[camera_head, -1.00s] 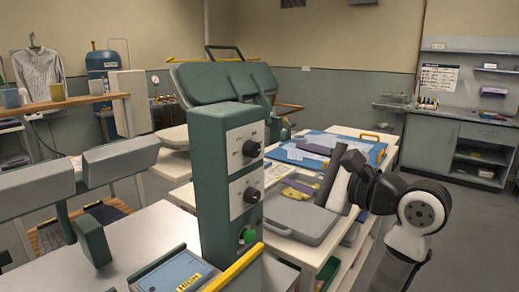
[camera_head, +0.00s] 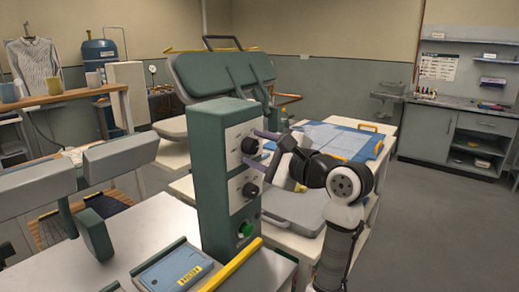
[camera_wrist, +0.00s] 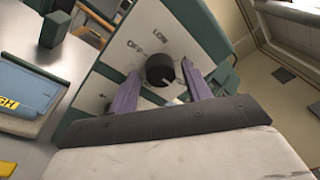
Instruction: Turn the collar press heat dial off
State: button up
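The collar press control box (camera_head: 208,185) is green with a pale front panel in the head view. It carries an upper black dial (camera_head: 250,146), a lower black dial (camera_head: 251,190) and a green button (camera_head: 245,231). My gripper (camera_head: 259,150) is at the upper dial, one purple finger above it and one below. In the wrist view a black dial (camera_wrist: 160,70) sits between the open fingers of my gripper (camera_wrist: 159,70). OFF and LOW are printed beside it. Whether the fingers touch the dial is unclear. Labels in the head view are too small to read.
A yellow bar (camera_head: 233,264) and a blue HIGH-marked pad (camera_head: 172,268) are at the box's foot. Grey padded press arms (camera_head: 120,157) stand to the left. A white table with blue boards (camera_head: 345,140) is behind my arm. Floor at the right is clear.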

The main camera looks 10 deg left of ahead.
jog(key=c, duration=0.8)
